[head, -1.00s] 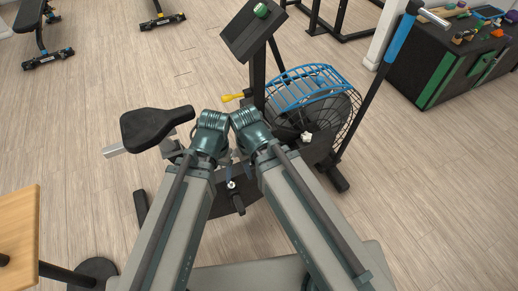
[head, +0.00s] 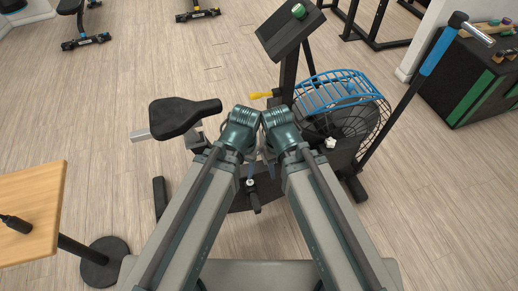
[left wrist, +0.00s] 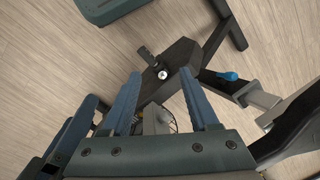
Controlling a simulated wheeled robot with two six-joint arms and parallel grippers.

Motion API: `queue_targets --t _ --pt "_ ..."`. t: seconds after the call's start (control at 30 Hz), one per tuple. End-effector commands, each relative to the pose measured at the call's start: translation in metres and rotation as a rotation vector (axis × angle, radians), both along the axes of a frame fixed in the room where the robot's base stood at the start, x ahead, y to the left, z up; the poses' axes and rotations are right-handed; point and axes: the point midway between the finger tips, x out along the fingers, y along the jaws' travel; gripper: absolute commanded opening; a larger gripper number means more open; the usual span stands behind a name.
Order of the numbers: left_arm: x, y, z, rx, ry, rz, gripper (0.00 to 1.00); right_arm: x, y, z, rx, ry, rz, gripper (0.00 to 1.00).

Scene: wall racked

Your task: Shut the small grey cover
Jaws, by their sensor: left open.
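I cannot make out a small grey cover in either view. My left gripper shows in the left wrist view (left wrist: 158,78); its two blue-grey fingers are apart with nothing between them. In the head view both arms reach forward and their ends meet above the exercise bike (head: 325,150), which hides the fingers. Dark bluish parts at the left of the left wrist view may belong to my right gripper, but its jaws cannot be read.
The bike's black seat (head: 184,115) and blue-rimmed fan wheel (head: 340,92) stand ahead. A wooden table (head: 35,205) with a black object is at left. A dark cabinet (head: 470,85) stands at right. Wooden floor is open at far left and right.

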Motion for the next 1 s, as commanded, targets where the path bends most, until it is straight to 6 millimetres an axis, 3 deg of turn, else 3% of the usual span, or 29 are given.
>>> queue_targets --t 0.03,0.17,0.3,0.5,0.67,0.87,1.0 --pt "0.001 0.0 -0.01 -0.017 0.008 0.011 0.5 0.0 0.0 -0.009 0.0 0.0 0.0 0.5" --pt "0.005 -0.002 -0.045 -0.126 0.049 0.074 0.26 0.0 0.0 -0.045 -0.001 0.0 0.001 0.5" --pt "0.015 -0.006 -0.089 -0.325 0.107 0.175 0.01 0.0 0.0 -0.095 -0.002 -0.001 0.002 0.5" --pt "0.037 -0.005 -0.128 -0.631 0.156 0.308 0.0 0.001 -0.001 -0.161 -0.003 -0.002 0.004 0.5" --pt "0.06 0.006 -0.147 -0.883 0.162 0.397 0.0 0.001 -0.001 -0.214 -0.004 -0.003 0.006 0.5" --pt "0.089 0.04 -0.159 -1.202 0.122 0.481 0.0 0.001 -0.001 -0.279 -0.006 -0.003 0.009 0.5" --pt "0.104 0.074 -0.158 -1.408 0.071 0.515 0.0 0.001 -0.001 -0.319 -0.007 -0.003 0.01 0.5"
